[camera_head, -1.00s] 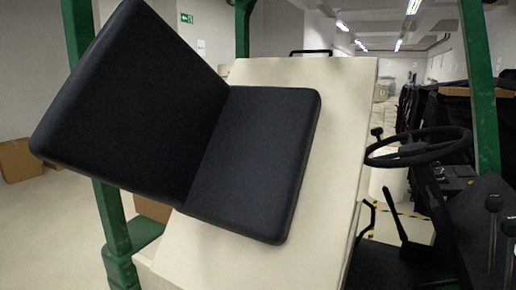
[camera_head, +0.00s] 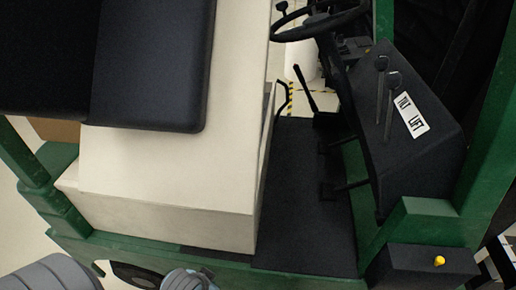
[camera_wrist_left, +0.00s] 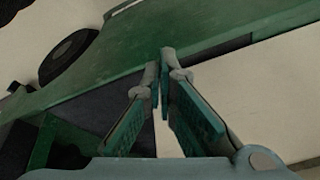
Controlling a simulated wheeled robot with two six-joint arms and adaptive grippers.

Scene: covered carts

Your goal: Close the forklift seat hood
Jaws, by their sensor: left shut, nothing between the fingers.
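The forklift seat hood (camera_head: 165,205) is a cream box cover in the head view, its top sloping and its near side facing me. The black seat (camera_head: 150,75) is fixed on it. A dark strip shows between its lower near edge and the green chassis (camera_head: 300,272); how far it stands raised is hard to tell. In the left wrist view my left gripper (camera_wrist_left: 162,80) is shut and empty, with green chassis beyond its tips and a cream surface at the lower right. Contact cannot be told. My right gripper is not in view.
Right of the hood are the steering wheel (camera_head: 320,22), levers (camera_head: 385,95) and a black console (camera_head: 420,145). Green posts (camera_head: 490,130) stand at the sides. A black box with a yellow button (camera_head: 439,261) sits at lower right. The footwell floor (camera_head: 305,200) is clear.

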